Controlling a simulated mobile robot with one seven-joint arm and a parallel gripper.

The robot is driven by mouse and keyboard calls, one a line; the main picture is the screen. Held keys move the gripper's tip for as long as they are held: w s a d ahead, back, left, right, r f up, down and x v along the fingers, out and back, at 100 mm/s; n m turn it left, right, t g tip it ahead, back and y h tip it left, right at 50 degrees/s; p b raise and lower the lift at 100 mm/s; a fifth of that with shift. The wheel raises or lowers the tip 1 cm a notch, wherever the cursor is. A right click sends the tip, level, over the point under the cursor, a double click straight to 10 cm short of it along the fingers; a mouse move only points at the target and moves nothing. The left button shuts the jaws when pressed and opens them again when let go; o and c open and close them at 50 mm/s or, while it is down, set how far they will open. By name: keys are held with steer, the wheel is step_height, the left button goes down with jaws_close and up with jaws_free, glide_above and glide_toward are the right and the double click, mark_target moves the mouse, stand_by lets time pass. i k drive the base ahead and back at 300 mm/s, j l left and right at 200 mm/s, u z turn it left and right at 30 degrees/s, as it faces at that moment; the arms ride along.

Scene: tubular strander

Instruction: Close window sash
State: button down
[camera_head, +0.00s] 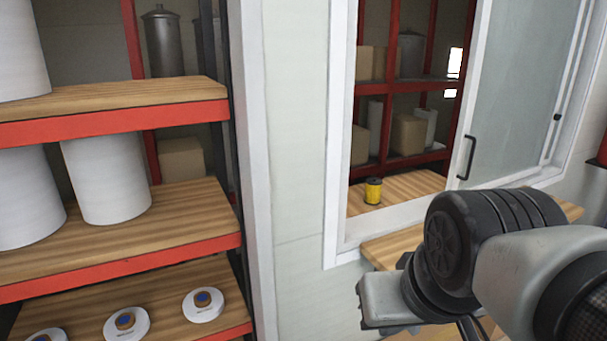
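The window sash (514,95) is a pale glass pane in a white frame with a dark vertical handle (467,157) near its left edge. It stands to the right side of the white window frame (341,140). The left part of the opening is clear, and shelves show through it. My arm reaches in from the lower right, in front of and below the sash. The grey end part of my arm (385,303) is below the window, left of and below the handle, apart from it. The gripper's fingertips cannot be made out, so its opening is unclear.
A yellow spool (373,191) stands on the wooden surface inside the opening. A wooden ledge (398,245) juts out below the window. A red-edged wooden shelf (120,245) with white rolls and several white discs fills the left. The wall between (297,150) is bare.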

mark_target(522, 156)
steer(key=i+l, duration=0.15)
steer(key=l, duration=0.5)
steer(key=i+l, duration=0.2)
steer(key=l, duration=0.45)
steer(key=i+l, duration=0.15)
steer(key=l, duration=0.5)
steer(key=i+l, duration=0.2)
steer(key=l, duration=0.45)
steer(key=i+l, duration=0.15)
steer(key=l, duration=0.5)
steer(key=i+l, duration=0.2)
steer(key=l, duration=0.45)
steer(key=i+l, duration=0.15)
steer(key=l, duration=0.5)
steer(key=i+l, duration=0.15)
steer(key=l, duration=0.5)
